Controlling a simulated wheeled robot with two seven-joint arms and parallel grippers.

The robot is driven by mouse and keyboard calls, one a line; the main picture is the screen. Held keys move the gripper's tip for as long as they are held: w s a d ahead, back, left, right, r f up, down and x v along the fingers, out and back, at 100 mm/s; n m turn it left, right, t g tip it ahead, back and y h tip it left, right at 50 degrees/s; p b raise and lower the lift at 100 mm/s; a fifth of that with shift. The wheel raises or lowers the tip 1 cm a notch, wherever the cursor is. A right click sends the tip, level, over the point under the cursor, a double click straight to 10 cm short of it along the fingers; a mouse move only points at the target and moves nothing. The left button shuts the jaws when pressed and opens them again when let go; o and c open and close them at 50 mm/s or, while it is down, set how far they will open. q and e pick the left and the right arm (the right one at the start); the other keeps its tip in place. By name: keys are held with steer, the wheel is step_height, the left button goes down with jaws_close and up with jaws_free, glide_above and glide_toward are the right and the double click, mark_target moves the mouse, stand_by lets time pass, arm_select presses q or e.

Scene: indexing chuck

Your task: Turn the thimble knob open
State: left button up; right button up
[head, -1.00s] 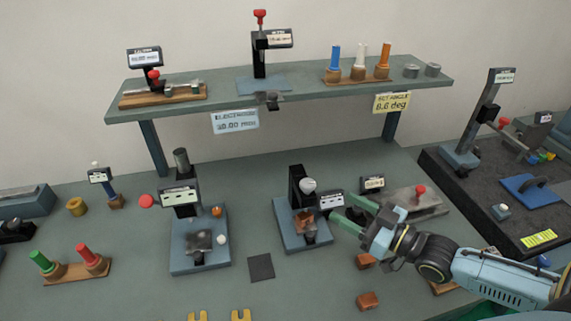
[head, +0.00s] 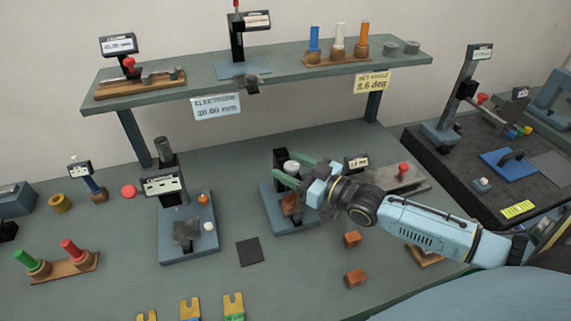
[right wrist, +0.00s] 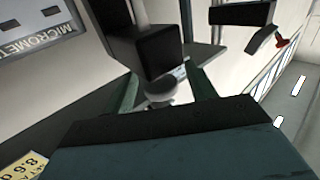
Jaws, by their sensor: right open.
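The thimble knob (head: 292,167) is a pale rounded cap on a dark upright of a blue-grey bench fixture (head: 290,222) at mid-table. My right gripper (head: 289,172) has its green fingers open at the knob, one on either side. In the right wrist view the grey knob (right wrist: 160,92) shows between the two spread fingers (right wrist: 164,86), with a gap on each side. The fixture's black block (right wrist: 150,50) stands close beyond the fingers. My left gripper is not in view.
A small display (head: 357,163) stands just right of my gripper. A yellow sign (head: 372,82) on the shelf edge reads SET ANGLE 8.6 deg. Another fixture (head: 188,250) stands to the left. Copper-coloured blocks (head: 355,277) lie in front.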

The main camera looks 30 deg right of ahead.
steer(key=shift+x, duration=0.95)
steer(key=shift+s, duration=0.1)
steer(key=c, duration=1)
steer(key=shift+a+n+g+y+b, duration=0.1)
steer(key=shift+n+g+y+b, duration=0.3)
steer(key=shift+n+y+b, duration=0.5)
steer(key=shift+g+y+b, duration=0.3)
steer(key=shift+y+b, duration=0.1)
steer(key=shift+b, duration=0.25)
steer(key=o, duration=1)
